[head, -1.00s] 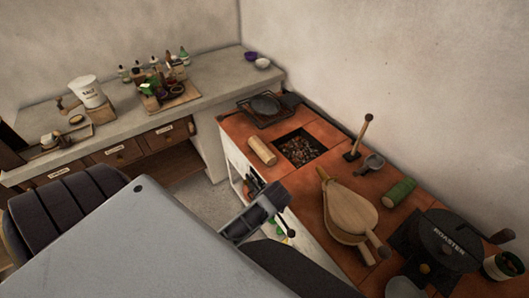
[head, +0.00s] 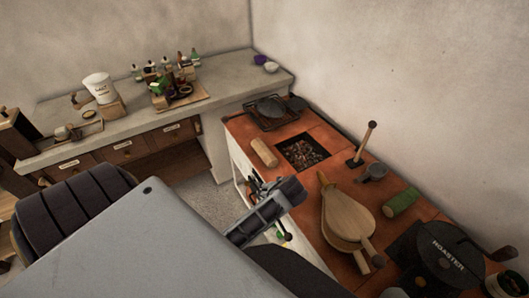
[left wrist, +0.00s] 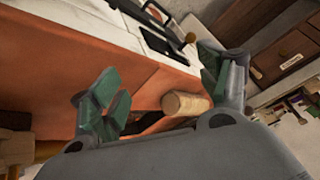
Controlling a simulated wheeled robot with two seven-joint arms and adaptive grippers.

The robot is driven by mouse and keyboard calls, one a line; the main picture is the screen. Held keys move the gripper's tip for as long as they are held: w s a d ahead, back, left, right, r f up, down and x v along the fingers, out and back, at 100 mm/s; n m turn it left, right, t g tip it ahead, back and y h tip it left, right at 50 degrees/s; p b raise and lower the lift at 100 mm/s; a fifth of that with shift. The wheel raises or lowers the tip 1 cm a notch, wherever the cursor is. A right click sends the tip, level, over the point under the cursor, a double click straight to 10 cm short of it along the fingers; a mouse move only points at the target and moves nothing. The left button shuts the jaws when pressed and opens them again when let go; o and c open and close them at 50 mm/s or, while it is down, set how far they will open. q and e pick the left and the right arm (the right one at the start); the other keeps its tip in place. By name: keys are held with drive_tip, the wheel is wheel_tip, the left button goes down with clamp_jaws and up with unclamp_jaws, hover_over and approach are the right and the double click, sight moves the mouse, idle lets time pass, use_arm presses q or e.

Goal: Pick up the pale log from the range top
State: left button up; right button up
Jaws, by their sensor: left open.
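The pale log (head: 265,152) lies on its side on the orange-tiled range top (head: 284,132), left of the sunken ember grate (head: 302,152). My left gripper (head: 291,190) is beside the range's front edge in the head view, nearer to me than the log and apart from it. In the left wrist view the open green-padded fingers (left wrist: 162,78) spread wide, with the log (left wrist: 185,104) beyond them, nearer the right finger, and nothing held. My right gripper is not in view.
Wooden bellows (head: 345,222), a green roll (head: 402,202), a small grey pan (head: 373,173), an upright wooden-handled tool (head: 365,143) and a black roaster (head: 446,256) crowd the range's right part. A black pan on a rack (head: 270,108) stands behind the log.

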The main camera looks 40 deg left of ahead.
use_arm(q)
drive_tip(key=w+n, duration=0.1)
drive_tip(key=w+a+y, duration=0.1)
drive_tip(key=w, duration=0.1)
drive_tip(key=w+a+n+y, duration=0.1)
drive_tip(key=shift+w+r+n, duration=0.3)
drive_tip(key=shift+w+r, duration=0.05)
drive_tip(key=shift+w, duration=0.05)
drive_tip(key=w+a+r+n+y, duration=0.3)
drive_tip(key=w+n, duration=0.1)
drive_tip(key=w, duration=0.3)
drive_tip(key=shift+r+t+y, duration=0.2)
drive_tip(key=shift+t+y, duration=0.1)
drive_tip(key=shift+t, duration=0.1)
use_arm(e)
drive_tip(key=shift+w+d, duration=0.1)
use_arm(q)
drive_tip(key=shift+w, duration=0.1)
